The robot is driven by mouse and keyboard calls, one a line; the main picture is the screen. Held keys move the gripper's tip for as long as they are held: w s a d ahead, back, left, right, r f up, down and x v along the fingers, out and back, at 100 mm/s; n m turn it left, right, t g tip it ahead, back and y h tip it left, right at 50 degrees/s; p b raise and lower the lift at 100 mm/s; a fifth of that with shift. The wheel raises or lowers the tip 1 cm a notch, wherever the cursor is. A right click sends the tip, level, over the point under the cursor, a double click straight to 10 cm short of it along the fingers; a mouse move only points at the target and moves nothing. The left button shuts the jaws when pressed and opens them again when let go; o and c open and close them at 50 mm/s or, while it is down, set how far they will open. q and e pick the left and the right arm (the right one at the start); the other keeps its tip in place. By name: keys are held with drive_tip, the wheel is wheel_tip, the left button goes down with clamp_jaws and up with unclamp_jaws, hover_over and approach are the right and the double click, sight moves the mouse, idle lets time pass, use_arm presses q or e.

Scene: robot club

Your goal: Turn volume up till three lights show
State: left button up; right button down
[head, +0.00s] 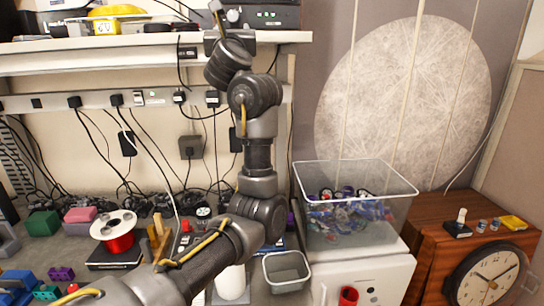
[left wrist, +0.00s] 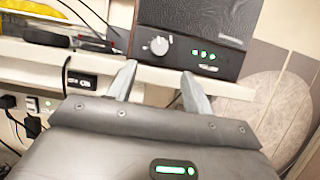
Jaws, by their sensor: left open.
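A dark box (left wrist: 235,20) with a grey volume knob (left wrist: 159,46) stands on the shelf; its front also shows at the top of the head view (head: 284,17). Three green lights (left wrist: 203,54) are lit to the right of the knob. The knob's small pointer is turned to the left. My left gripper (left wrist: 158,70) is open and empty. Its two fingertips are spread below the knob in the left wrist view, with the knob above the gap and not gripped. In the head view my arm and hand cover part of the shelf edge. My right gripper is not in view.
The white shelf edge (head: 100,62) runs below the box. A yellow item (head: 115,11) lies left on the shelf. Plugs and cables hang below it. A clear bin (head: 390,205) stands lower right, beside a wooden cabinet (head: 415,250) with a clock. The bench below is cluttered.

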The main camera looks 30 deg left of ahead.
use_arm(q)
drive_tip(key=w+d+f+m+h, duration=0.1)
drive_tip(key=d+f+m+h, duration=0.1)
drive_tip(key=f+m, duration=0.4)
drive_tip(key=w+d+f+m+h, duration=0.2)
drive_tip(key=f+m, duration=0.4)
drive_tip(key=f, duration=0.8)
drive_tip(key=w+d+f+m+h, duration=0.1)
drive_tip(key=d+f+m+h, duration=0.3)
drive_tip(key=f, duration=0.5)
drive_tip(key=shift+w+d+f+m+g, duration=0.3)
drive_tip(key=shift+f+m, duration=0.1)
drive_tip(key=shift+m, duration=0.6)
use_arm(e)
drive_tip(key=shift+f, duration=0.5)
use_arm(q)
drive_tip(key=shift+f, duration=0.1)
